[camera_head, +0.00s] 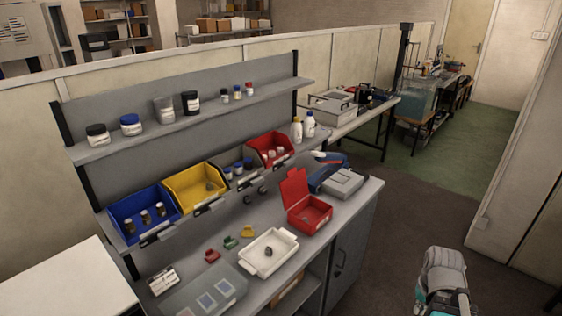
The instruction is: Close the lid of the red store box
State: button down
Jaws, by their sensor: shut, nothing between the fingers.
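The red store box (322,226) sits on the grey bench near its right front part. Its red lid (295,188) is open and stands up, tilted, at the back left of the box. The inside of the box shows, with something small and dark in it that is too small to make out. Part of my arm shows at the bottom right, well apart from the box and in front of the bench. My gripper does not show in this view.
A white tray (286,262) with a dark piece in it stands left of the box. A grey device (343,183) and a blue tool (325,176) are close behind it on the right. Open bins hang above. Clear floor (390,235) lies right of the bench.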

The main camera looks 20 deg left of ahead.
aim_at(293, 189)
jog(key=u, duration=0.45)
jog(key=i, duration=1)
jog(key=u, duration=0.65)
